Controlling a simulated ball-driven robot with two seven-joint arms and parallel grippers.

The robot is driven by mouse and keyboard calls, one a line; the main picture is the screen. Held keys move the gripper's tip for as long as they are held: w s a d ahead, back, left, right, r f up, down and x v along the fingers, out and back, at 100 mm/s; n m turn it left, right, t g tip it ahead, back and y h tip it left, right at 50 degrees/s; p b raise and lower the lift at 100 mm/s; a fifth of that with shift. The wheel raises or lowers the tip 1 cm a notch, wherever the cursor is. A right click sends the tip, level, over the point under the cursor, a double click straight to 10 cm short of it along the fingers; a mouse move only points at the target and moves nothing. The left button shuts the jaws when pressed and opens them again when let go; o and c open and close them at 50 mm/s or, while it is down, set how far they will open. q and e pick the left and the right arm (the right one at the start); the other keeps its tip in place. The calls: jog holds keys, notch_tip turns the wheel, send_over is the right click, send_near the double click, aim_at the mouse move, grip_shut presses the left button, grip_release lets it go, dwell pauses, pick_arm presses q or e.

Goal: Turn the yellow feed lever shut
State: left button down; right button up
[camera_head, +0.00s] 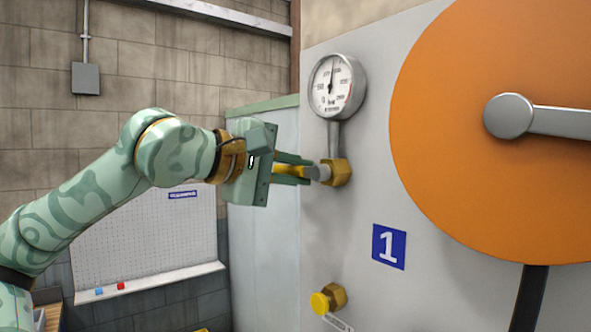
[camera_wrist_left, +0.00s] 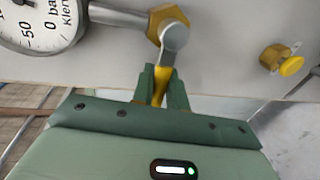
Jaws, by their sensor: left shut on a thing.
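The yellow feed lever (camera_head: 288,169) sticks out from a brass valve fitting (camera_head: 341,172) on the grey panel, below a round pressure gauge (camera_head: 337,86). My left gripper (camera_head: 294,171) is shut on the lever, its green fingers on either side of it. In the left wrist view the lever (camera_wrist_left: 160,85) runs between the fingers of my left gripper (camera_wrist_left: 162,80), up to the grey valve stem (camera_wrist_left: 174,38) and brass nut (camera_wrist_left: 168,20). The fingers cover part of the lever. My right gripper is in neither view.
A large orange disc (camera_head: 480,190) with a grey crank arm (camera_head: 540,117) fills the right of the panel. A lower brass fitting with a yellow cap (camera_head: 320,302) sits below the lever. A blue sign (camera_head: 389,246) reads 1.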

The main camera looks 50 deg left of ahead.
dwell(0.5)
pick_arm(q)
jog(key=c, duration=1.4)
grip_release()
jog(key=shift+c, duration=0.2)
jog(key=shift+s+r, duration=0.1)
jog(key=shift+s, duration=0.15)
jog(key=b+v, duration=0.3)
jog(key=v, duration=0.2)
jog(key=shift+s, duration=0.2)
jog(key=b, duration=0.3)
send_near(290, 173)
jog(key=r+v, duration=0.1)
jog(key=v, duration=0.5)
jog(key=shift+w+d+f, duration=0.25)
jog(key=shift+d, duration=0.05)
